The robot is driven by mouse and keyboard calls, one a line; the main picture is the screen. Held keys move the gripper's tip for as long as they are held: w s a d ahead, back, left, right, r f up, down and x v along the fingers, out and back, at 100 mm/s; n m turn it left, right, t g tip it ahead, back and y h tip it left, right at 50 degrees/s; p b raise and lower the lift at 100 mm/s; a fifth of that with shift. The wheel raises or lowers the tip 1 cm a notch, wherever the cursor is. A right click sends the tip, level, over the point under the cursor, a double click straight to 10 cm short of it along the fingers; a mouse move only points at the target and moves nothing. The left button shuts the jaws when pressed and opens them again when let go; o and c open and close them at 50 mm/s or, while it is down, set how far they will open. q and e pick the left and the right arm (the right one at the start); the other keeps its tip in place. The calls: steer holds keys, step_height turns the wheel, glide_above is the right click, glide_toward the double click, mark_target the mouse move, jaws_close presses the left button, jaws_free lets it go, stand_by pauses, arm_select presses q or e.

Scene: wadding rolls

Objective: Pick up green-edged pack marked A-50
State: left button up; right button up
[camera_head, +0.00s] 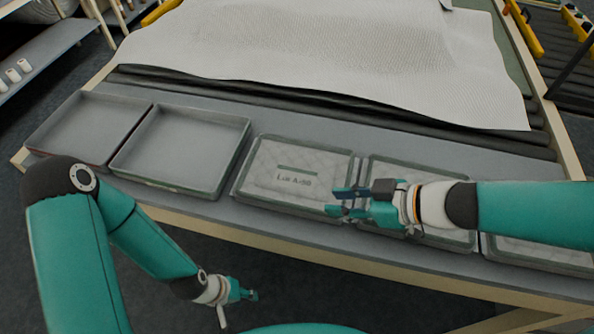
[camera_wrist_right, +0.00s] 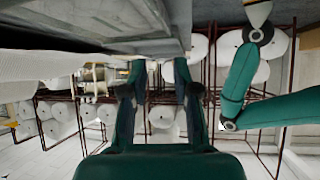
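The green-edged pack marked A-50 (camera_head: 282,160) lies in the middle of the row on the grey table, its printed label facing up. My right gripper (camera_head: 340,201) is at the pack's right front corner, by the gap to the neighbouring pack. Its fingers are apart with nothing visible between them; I cannot tell whether they touch the pack. The wrist view also shows the right gripper (camera_wrist_right: 157,75) with fingers spread, below a grey edge. My left gripper (camera_head: 246,291) hangs in front of the table, low and away from the pack; its finger opening is too small to judge.
Two empty trays (camera_head: 176,190) (camera_head: 62,150) stand left of the pack. Another pack (camera_head: 385,172) lies to its right, partly under my right arm, with one more (camera_head: 540,254) at far right. White wadding (camera_head: 310,55) covers the table behind. Racks of white rolls (camera_wrist_right: 162,113) show in the wrist view.

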steer(key=b, duration=0.4)
glide_toward(281, 201)
steer(key=shift+x, duration=1.15)
steer(key=shift+w+a+f, duration=0.15)
steer(key=shift+w+a, duration=0.05)
steer(key=shift+a, duration=0.3)
steer(key=b+x, duration=0.2)
steer(key=x, duration=0.3)
steer(key=shift+f, duration=0.25)
steer(key=shift+c, duration=0.2)
jaws_close()
